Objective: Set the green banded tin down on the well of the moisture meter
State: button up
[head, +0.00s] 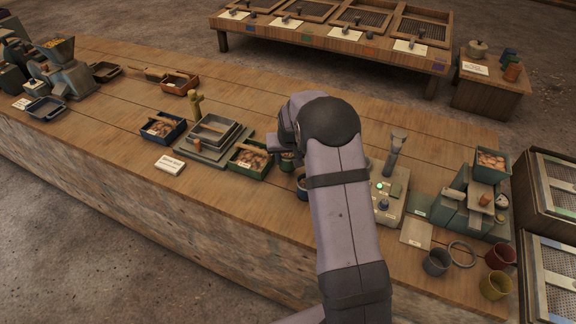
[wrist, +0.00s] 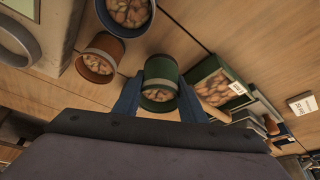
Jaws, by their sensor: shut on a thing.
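The green banded tin (wrist: 161,74) has a pale band and holds brown nut-like pieces. In the wrist view it is between the two blue fingers of my gripper (wrist: 160,97), which is shut on it. In the head view the tin (head: 287,161) shows only in part beneath my wrist; I cannot tell whether it touches the bench. A pale device (head: 388,196) to the right of my arm appears to be the moisture meter, partly hidden by the arm. In the wrist view its corner with a round ring (wrist: 18,42) is at the upper left, apart from the tin.
An orange tin (wrist: 103,52) and a blue tin (wrist: 125,13), both filled, stand close to the held tin. A green box of pieces (wrist: 208,84) is on its other side. Empty tins (head: 437,262) and a ring (head: 462,253) lie at the bench's right end.

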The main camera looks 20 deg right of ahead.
notch_tip(320, 180, up, 6)
jog(key=s+d+r+n+y+p, duration=0.1)
jog(key=s+d+n+p, duration=0.2)
jog(key=d, duration=0.7)
jog(key=s+d+r+n+y+p, duration=0.1)
jog(key=s+d+p, duration=0.4)
jog(key=d, duration=0.6)
jog(key=shift+s+d+r+n+p, duration=0.35)
jog(key=shift+r+n+p, duration=0.25)
jog(key=shift+n+p, duration=0.35)
jog(key=shift+f+b, duration=0.9)
jog(key=shift+f, duration=1.1)
jog(key=shift+f+b, duration=0.55)
jog(key=shift+b, duration=0.1)
jog(key=shift+b, duration=0.6)
jog(key=shift+f+b, duration=1.1)
jog(key=shift+b, duration=0.2)
jog(key=shift+s+a+f, duration=0.1)
jog(key=shift+a+f, duration=0.05)
jog(key=shift+f, duration=0.05)
